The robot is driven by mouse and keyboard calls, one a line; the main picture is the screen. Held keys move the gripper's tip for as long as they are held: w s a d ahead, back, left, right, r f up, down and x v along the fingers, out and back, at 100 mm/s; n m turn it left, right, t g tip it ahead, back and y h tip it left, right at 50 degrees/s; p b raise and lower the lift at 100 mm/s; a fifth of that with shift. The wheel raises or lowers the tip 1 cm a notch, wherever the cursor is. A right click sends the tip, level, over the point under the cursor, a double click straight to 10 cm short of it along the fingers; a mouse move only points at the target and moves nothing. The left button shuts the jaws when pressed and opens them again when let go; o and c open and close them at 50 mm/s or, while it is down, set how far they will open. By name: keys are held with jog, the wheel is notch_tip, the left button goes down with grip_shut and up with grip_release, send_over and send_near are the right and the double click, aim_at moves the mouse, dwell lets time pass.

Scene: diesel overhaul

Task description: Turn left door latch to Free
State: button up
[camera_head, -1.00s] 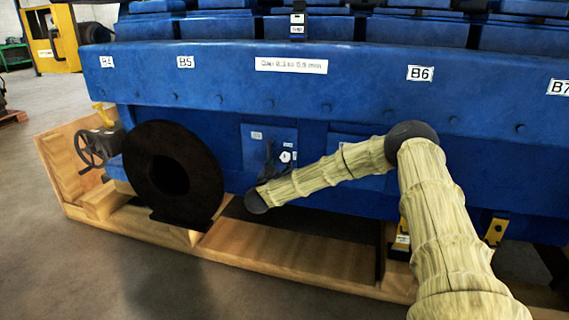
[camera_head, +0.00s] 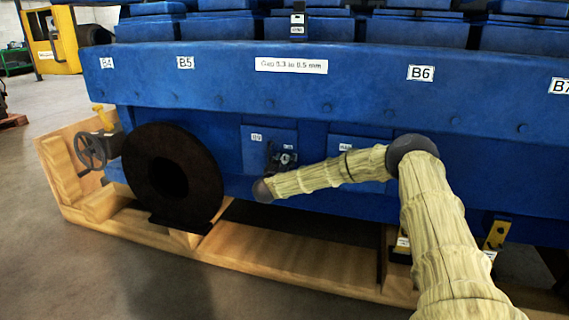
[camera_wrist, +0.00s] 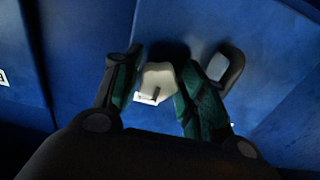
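The left door (camera_head: 255,152) is a small blue panel low on the blue engine side, with small white labels. A pale grey latch knob (camera_wrist: 157,80) shows between my fingers in the wrist view, with a white label partly hidden behind it. In the head view, my dark gripper (camera_head: 272,158) is at the door's right edge, beside the small latch (camera_head: 288,158). In the wrist view, the two green-and-black fingers of my gripper (camera_wrist: 160,68) stand on either side of the knob with little or no gap. Whether they press on it cannot be told. The label words are unreadable.
A second blue door (camera_head: 345,148) is just right, partly behind my arm. A large black disc (camera_head: 172,205) stands left, with a handwheel (camera_head: 91,152) beyond it. A wooden frame (camera_head: 285,258) runs below the engine. The floor in front is clear.

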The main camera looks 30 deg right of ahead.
jog(key=c, duration=0.5)
